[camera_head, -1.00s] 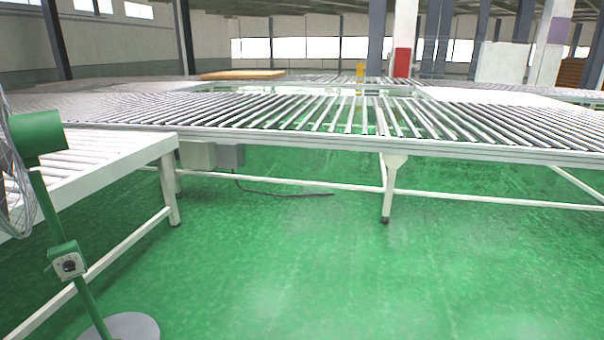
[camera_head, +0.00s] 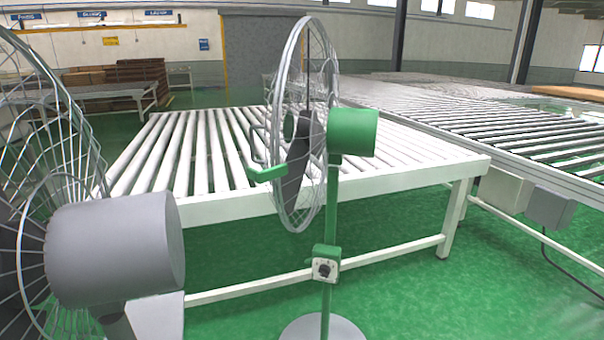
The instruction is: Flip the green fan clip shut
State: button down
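A fan with a green motor housing (camera_head: 352,132) stands on a green pole in the middle of the view, with a round grey base (camera_head: 322,329). Its wire cage (camera_head: 306,60) is seen nearly edge-on. A small green clip (camera_head: 267,173) sticks out to the left at the cage's front, with a thin wire loop beside it. I cannot tell for sure whether the clip is open or shut. A control box (camera_head: 326,264) with a dark knob sits on the pole. My gripper is not in view.
A second fan with a grey motor housing (camera_head: 115,248) is close at the left. A white roller table (camera_head: 375,178) stands behind the green fan. A longer roller conveyor (camera_head: 480,122) runs at the right. Green floor (camera_head: 450,300) is clear at the front right.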

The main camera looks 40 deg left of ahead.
aim_at(260, 176)
jog(key=i+l+u, duration=0.6)
jog(key=u, duration=0.25)
jog(key=i+l+u, duration=0.2)
jog(key=l+u, duration=0.2)
jog(key=l, duration=0.2)
